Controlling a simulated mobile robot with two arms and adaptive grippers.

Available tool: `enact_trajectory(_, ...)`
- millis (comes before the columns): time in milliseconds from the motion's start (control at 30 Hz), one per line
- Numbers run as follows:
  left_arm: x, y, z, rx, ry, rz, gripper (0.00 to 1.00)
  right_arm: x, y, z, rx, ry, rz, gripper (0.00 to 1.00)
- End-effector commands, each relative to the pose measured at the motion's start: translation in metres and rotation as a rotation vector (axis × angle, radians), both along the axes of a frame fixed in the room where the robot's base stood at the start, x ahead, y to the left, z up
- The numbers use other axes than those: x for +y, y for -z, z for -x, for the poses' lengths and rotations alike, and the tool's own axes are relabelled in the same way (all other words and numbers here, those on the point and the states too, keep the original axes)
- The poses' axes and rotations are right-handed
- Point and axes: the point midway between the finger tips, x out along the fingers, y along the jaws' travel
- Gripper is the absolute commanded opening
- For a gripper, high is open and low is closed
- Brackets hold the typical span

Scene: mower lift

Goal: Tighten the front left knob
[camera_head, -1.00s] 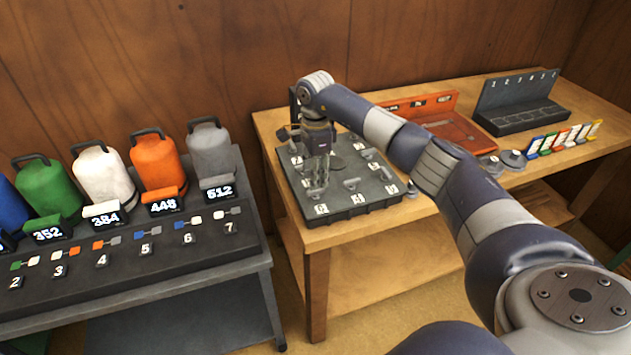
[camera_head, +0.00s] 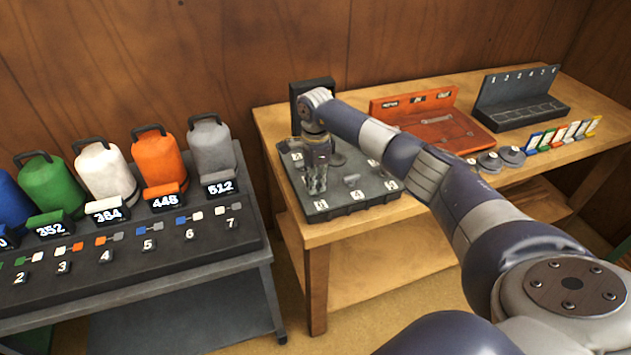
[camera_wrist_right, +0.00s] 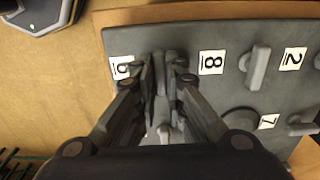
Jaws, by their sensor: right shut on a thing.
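A dark grey board (camera_head: 375,202) with several numbered white labels and grey knobs lies on the wooden bench. My right gripper (camera_head: 316,190) points down at the board's front left corner. In the right wrist view my gripper (camera_wrist_right: 158,90) is shut on the front left knob, beside a label (camera_wrist_right: 122,68) that reads 6 or 9. The fingers hide most of this knob. Neighbouring knobs stand free by the labels 8 (camera_wrist_right: 211,62) and 2 (camera_wrist_right: 292,58). My left gripper is not in view.
An orange tray (camera_head: 440,128), a dark numbered rack (camera_head: 515,100), grey discs (camera_head: 488,161) and coloured tags stand on the right of the bench. A dark cart (camera_head: 150,270) with several coloured canisters stands at the left, across a gap.

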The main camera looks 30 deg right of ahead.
Motion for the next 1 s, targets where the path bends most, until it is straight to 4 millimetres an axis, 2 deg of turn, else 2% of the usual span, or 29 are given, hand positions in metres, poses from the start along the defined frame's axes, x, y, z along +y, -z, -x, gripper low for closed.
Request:
enact_trajectory(367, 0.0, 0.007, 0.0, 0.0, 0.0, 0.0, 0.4, 0.0, 0.001, 0.0, -0.002, 0.105, 0.001, 0.0)
enact_trajectory(1000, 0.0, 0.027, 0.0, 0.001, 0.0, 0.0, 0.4, 0.0, 0.0, -0.001, -0.003, 0.677, 0.0, 0.0)
